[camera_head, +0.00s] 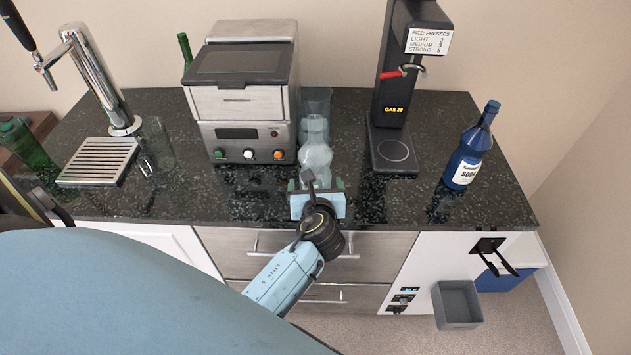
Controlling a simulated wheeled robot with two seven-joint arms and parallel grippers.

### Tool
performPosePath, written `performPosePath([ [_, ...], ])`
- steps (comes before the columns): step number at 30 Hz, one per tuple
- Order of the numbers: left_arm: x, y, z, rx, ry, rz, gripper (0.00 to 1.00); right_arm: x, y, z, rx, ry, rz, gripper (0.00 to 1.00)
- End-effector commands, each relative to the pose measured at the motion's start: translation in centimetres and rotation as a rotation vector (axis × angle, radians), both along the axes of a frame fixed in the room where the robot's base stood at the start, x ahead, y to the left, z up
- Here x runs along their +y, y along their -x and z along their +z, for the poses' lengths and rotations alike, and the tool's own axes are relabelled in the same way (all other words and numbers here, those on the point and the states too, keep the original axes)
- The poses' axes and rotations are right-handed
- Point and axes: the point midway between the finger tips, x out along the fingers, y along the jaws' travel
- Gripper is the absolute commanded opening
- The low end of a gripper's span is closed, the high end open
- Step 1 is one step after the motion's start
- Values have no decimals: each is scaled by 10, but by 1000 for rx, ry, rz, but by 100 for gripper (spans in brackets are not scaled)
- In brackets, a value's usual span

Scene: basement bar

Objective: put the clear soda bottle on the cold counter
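A clear bottle (316,156) stands upright on the dark speckled counter (245,200), just right of the steel oven-like machine. No label tells whether this counter is the cold one. My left gripper (317,184) is at the near side of the bottle, low over the counter's front edge. Its fingers are apart, one to each side of the bottle's lower part, and look open. Whether they touch the bottle cannot be told. The bottle's base is partly hidden by the gripper. My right gripper is not in view.
A steel machine (240,100) stands left of the bottle; a clear container (317,100) is behind it. A black fizz machine (393,100) and a blue soda bottle (472,150) stand right. A tap, drip tray (98,160) and glass are left. Counter between fizz machine and blue bottle is clear.

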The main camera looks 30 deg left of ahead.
Motion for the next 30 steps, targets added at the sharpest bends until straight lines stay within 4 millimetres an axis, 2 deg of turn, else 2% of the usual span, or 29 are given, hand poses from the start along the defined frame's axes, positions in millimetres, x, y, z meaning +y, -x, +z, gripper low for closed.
performPosePath([
  [6,-27,38,19,1,4,0,90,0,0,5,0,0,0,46],
  [12,-46,64,33,0,2,1,90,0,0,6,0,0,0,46],
  [18,-54,75,39,-1,1,1,90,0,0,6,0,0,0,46],
  [24,-55,76,39,-2,1,2,90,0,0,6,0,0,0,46],
  [26,-55,76,37,-1,6,0,90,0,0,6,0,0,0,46],
  [28,-59,76,25,2,43,-5,90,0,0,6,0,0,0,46],
  [30,-67,77,-1,8,129,-7,90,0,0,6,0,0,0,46],
])
